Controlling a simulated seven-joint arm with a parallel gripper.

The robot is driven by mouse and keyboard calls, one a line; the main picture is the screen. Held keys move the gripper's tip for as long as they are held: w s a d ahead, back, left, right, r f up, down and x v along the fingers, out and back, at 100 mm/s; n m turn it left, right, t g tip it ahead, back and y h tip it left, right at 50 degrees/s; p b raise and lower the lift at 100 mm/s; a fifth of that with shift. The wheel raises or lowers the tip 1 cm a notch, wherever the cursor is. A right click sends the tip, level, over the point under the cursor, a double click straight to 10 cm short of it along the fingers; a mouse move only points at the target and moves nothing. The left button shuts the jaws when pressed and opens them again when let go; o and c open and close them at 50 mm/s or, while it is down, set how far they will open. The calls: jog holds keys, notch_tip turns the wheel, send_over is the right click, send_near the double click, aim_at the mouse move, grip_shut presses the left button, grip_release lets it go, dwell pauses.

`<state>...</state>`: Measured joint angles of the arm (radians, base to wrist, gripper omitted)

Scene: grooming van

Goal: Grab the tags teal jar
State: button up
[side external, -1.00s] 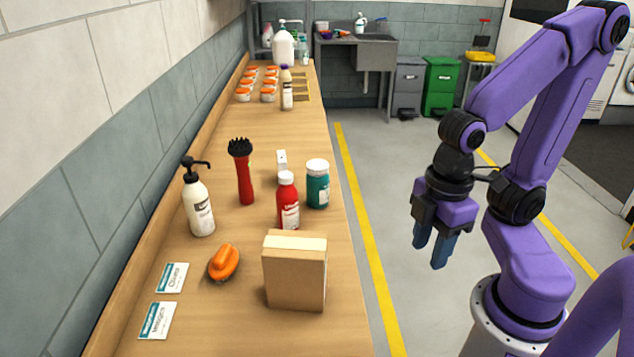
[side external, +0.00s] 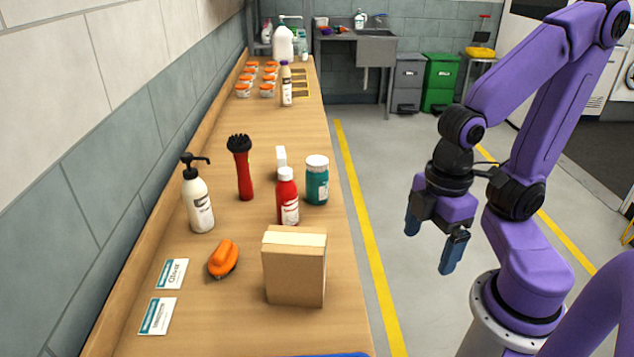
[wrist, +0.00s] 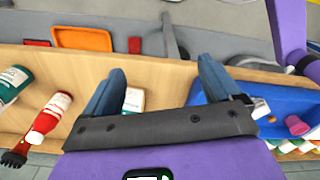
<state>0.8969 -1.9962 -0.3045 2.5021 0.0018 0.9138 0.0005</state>
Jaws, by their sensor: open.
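The teal jar (side external: 317,184) with a white lid stands upright on the wooden bench near its right edge, behind and right of a red bottle (side external: 287,200). My gripper (side external: 430,250) hangs over the floor to the right of the bench, fingers spread and empty, well apart from the jar. In the wrist view my fingers (wrist: 161,68) are wide apart. A teal and white jar (wrist: 14,84) lies at the far left there, cut by the frame edge, beside the red bottle (wrist: 46,119).
A cardboard box (side external: 295,275) stands in front of the red bottle. A blue tray (wrist: 220,80) shows in the wrist view. The floor between bench and gripper is clear.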

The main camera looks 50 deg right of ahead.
notch_tip(320, 180, up, 5)
jog(key=w+a+f+m+t+y, duration=0.35)
jog(key=w+a, duration=0.25)
jog(key=w, duration=0.5)
notch_tip(320, 180, up, 3)
jog(key=m+t+h, duration=0.5)
jog(key=m+t, duration=0.5)
jog(key=t, duration=0.4)
send_over(325, 169)
jog(key=s, duration=0.5)
jog(key=shift+w+a+f, duration=0.1)
jog(key=shift+f, duration=3)
jog(key=shift+w+f, duration=0.1)
jog(key=shift+f, duration=3)
jog(key=shift+w+d, duration=0.15)
jog(key=shift+w, duration=1.75)
jog(key=shift+w+d, duration=0.1)
jog(key=shift+w, duration=1.75)
